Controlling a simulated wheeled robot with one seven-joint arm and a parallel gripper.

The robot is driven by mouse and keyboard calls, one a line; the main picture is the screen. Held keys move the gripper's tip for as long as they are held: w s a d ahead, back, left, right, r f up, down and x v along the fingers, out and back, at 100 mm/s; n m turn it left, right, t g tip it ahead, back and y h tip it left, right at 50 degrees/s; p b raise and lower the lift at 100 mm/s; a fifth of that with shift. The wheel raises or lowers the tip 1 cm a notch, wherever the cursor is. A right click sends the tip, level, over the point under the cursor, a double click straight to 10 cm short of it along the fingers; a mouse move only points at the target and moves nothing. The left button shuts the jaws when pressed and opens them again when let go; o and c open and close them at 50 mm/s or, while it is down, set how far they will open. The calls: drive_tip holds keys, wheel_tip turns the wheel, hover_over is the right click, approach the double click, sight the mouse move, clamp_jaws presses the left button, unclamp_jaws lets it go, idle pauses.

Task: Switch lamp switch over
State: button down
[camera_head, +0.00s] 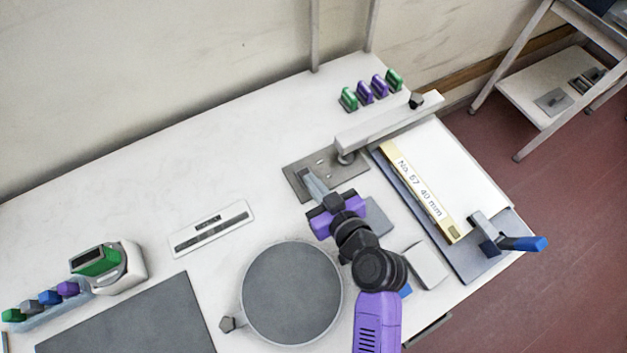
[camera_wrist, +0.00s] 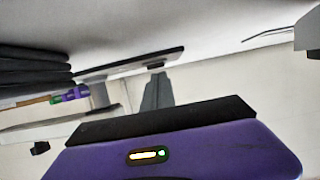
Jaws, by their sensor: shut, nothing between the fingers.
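A grey metal plate (camera_head: 296,174) with small marks lies on the bench near its middle. I cannot make out a lamp switch for certain; the plate is partly covered by my gripper. A pale bar (camera_head: 385,124) on a short post stands at the plate's right end, with a dark knob (camera_head: 416,100) at its far end. My gripper (camera_head: 312,181), purple-bodied, is over the plate with its fingers shut and empty. In the wrist view the closed grey fingers (camera_wrist: 157,88) point toward a dark-edged plate (camera_wrist: 125,66); contact cannot be told.
A round grey disc (camera_head: 292,293) lies in front of the plate. A slotted strip (camera_head: 212,229) and a white device (camera_head: 128,269) are to the left. A labelled block (camera_head: 421,192) and a blue-handled clamp (camera_head: 522,243) are to the right. Green and purple pieces (camera_head: 365,92) stand behind.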

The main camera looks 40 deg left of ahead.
drive_tip(key=shift+f, duration=0.2)
drive_tip(key=shift+d+f+b, duration=0.1)
drive_tip(key=shift+f+b, duration=0.25)
drive_tip(key=shift+b, duration=0.3)
drive_tip(key=shift+r, duration=0.1)
drive_tip(key=shift+r+p, duration=0.55)
drive_tip(key=shift+r, duration=0.3)
